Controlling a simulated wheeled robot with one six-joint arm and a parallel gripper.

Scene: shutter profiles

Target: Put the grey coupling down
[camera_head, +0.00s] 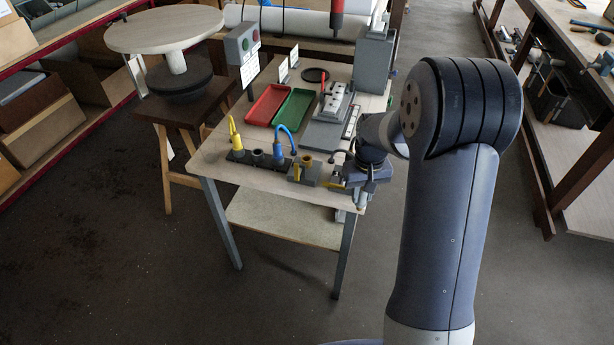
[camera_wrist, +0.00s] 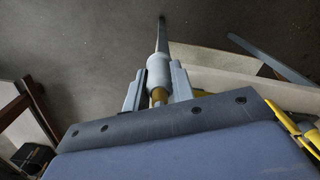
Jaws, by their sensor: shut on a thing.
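My gripper (camera_wrist: 157,82) is shut on the grey coupling (camera_wrist: 159,72), a pale grey cylinder with a narrow tapered end. A brass-coloured part (camera_wrist: 158,95) shows between the fingers at its near end. In the head view my gripper (camera_head: 360,186) is at the front right corner of the workbench (camera_head: 215,155), low by its edge.
Along the bench front stand a yellow hose piece (camera_head: 235,137), a blue hose piece (camera_head: 287,138) and a brass-topped block (camera_head: 305,168). Behind are a red tray (camera_head: 269,105), a green tray (camera_head: 294,107) and a grey fixture (camera_head: 326,122). Floor is clear in front.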

